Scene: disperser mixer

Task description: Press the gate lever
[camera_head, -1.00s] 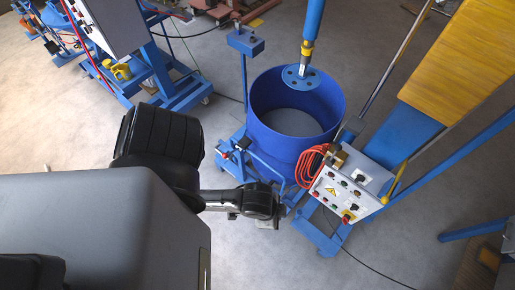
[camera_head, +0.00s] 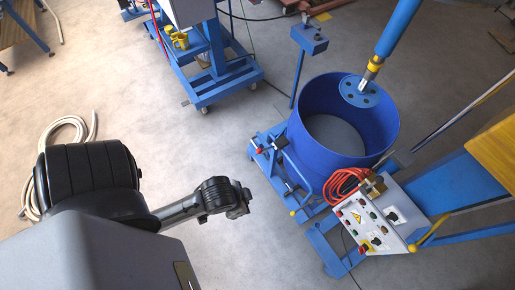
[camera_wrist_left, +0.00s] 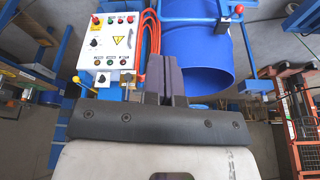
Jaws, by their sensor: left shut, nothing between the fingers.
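The blue drum (camera_head: 312,130) stands in a blue frame on the right of the head view. A bar with red-tipped handles (camera_head: 258,150) runs along the frame's near left side; I cannot tell for sure which part is the gate lever. My right gripper is out of view.
A control box (camera_head: 368,220) with buttons and an orange cable coil (camera_head: 345,184) stands beside the drum. The mixer shaft (camera_head: 372,68) reaches down into the drum. A blue wheeled stand (camera_head: 222,80) is behind. Bare floor lies between gripper and frame.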

